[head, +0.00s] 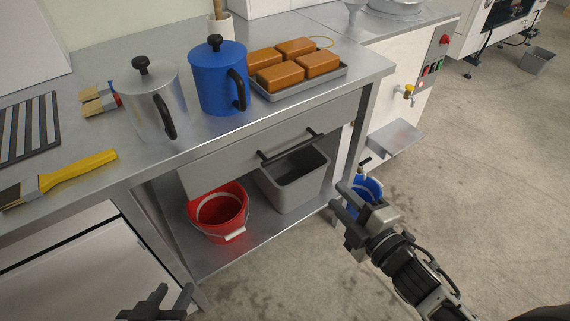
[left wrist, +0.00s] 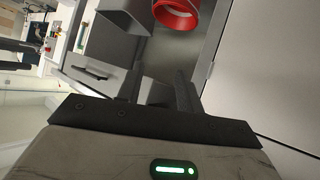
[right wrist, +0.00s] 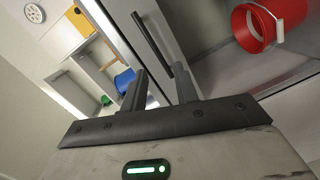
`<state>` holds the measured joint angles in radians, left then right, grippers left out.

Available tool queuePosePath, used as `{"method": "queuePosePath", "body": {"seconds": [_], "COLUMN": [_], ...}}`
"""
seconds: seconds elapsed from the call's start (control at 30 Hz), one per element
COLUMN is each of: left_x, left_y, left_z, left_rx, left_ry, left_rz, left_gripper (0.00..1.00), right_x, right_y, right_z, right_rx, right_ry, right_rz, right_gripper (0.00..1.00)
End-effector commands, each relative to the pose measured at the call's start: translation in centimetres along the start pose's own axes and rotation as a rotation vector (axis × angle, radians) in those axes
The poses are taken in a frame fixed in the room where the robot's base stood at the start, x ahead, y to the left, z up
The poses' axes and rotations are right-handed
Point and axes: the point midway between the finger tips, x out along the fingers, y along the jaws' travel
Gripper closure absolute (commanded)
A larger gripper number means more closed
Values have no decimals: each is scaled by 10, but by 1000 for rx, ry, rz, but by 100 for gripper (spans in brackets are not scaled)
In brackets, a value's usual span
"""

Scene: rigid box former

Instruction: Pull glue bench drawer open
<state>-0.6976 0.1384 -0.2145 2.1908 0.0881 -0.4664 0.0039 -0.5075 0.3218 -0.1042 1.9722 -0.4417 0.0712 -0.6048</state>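The glue bench (head: 130,185) has a wide grey drawer (head: 225,153) under its metal top, and the drawer looks shut. Its black bar handle (head: 290,148) is on the drawer front. My right gripper (head: 341,197) is open and empty, lower right of the handle in the head view. In the right wrist view the handle (right wrist: 153,42) runs beyond the open fingers (right wrist: 162,85), and they do not hold it. My left gripper (head: 160,299) is open and empty at the bottom of the head view. The left wrist view shows the handle (left wrist: 90,73) left of its fingers (left wrist: 160,85).
A red bucket (head: 215,225) and a grey bin (head: 297,190) stand on the shelf below the drawer. A blue bucket (head: 367,190) is behind my right gripper. Pots (head: 220,85), a tray of brown blocks (head: 300,90) and brushes (head: 80,168) sit on top.

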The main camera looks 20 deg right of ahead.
Motion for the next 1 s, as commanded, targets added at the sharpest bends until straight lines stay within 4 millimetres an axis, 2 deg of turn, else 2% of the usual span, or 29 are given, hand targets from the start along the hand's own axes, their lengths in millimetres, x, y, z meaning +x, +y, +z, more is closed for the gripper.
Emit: {"method": "queuePosePath", "body": {"seconds": [0.03,0.1,0.2,0.37,0.8,1.0], "left_x": [7,7,5,4,4,4], "left_y": [0,1,2,2,2,1], "left_z": [10,9,6,4,4,5], "left_rx": [-7,-13,-17,-17,-17,-17], "left_ry": [9,17,20,18,17,17], "left_rz": [5,10,12,12,11,11], "left_gripper": [64,64,64,64,64,64], "right_x": [6,11,19,45,137,162], "right_y": [-5,0,6,10,15,15], "right_z": [4,3,0,-4,-14,-17], "right_rx": [-131,-250,-313,-312,-306,-304], "right_ry": [43,81,102,102,99,98], "right_rz": [36,65,83,84,82,80], "right_gripper": [70,70,70,70,70,70]}}
